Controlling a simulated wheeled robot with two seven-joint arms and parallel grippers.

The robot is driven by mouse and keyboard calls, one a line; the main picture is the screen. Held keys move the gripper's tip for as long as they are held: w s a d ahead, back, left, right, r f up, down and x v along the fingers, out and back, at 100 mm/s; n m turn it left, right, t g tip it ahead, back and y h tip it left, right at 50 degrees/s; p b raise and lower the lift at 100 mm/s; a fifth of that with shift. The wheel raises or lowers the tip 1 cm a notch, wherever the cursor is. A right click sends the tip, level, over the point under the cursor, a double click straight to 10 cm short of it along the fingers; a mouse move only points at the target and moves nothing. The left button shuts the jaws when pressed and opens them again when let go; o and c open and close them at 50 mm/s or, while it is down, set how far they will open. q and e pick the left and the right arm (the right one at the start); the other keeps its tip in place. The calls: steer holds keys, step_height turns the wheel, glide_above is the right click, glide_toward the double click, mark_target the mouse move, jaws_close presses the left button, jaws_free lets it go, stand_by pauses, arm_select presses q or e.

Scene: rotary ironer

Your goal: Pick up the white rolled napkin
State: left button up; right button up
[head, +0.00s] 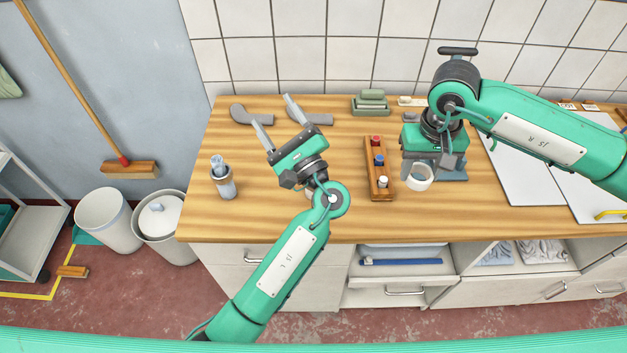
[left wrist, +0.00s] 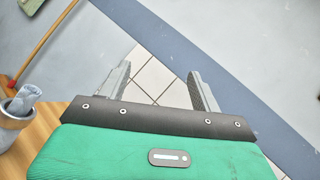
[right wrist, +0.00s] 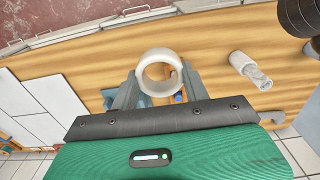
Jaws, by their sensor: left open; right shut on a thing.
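A white ring-shaped roll (head: 420,177) with an open centre is between the fingers of my right gripper (head: 434,166). The roll (right wrist: 160,70) also shows in the right wrist view, standing out past the fingertips. I cannot tell how far it is above the table. A rolled grey-white cloth (head: 218,166) stands upright in a metallic cup (head: 225,187) at the table's left. The cup (left wrist: 12,125) also shows at the left edge of the left wrist view. My left gripper (head: 276,110) is open and empty, above the table's left half.
A wooden rack (head: 370,160) with red, blue and white pegs stands between my grippers. White boards (head: 520,165) cover the right. Bare wood (head: 265,205) shows at front left. A small pale object is mostly hidden behind my left wrist.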

arm_select(q)
steer(key=s+d+f+m+h, duration=0.2)
steer(key=d+f+m, duration=0.1)
steer(key=f, duration=0.5)
steer(key=s+d+f+m+g+h, duration=0.1)
steer(key=s+d+f+m+h, duration=0.1)
steer(key=f, duration=0.6)
steer(key=s+d+f+m+h, duration=0.2)
steer(key=d+f+m, duration=0.3)
steer(key=f, duration=0.3)
steer(key=shift+s+g+h, duration=0.1)
steer(key=shift+g+h, duration=0.2)
steer(key=shift+h, duration=0.4)
steer(key=shift+w+a+f+m, duration=0.1)
steer(key=shift+w+a+m, duration=0.05)
steer(key=shift+w+m, duration=0.15)
steer(key=x, duration=0.6)
steer(key=shift+f, duration=0.1)
steer(key=x, duration=0.5)
steer(key=shift+w+d+f, duration=0.15)
steer(key=shift+w+d, duration=0.05)
steer(key=shift+d, duration=0.1)
steer(key=shift+s, duration=0.1)
steer(key=shift+c, duration=1.2)
steer(key=c, duration=0.9)
step_height(320, 180, up, 10)
steer(key=shift+r, duration=0.1)
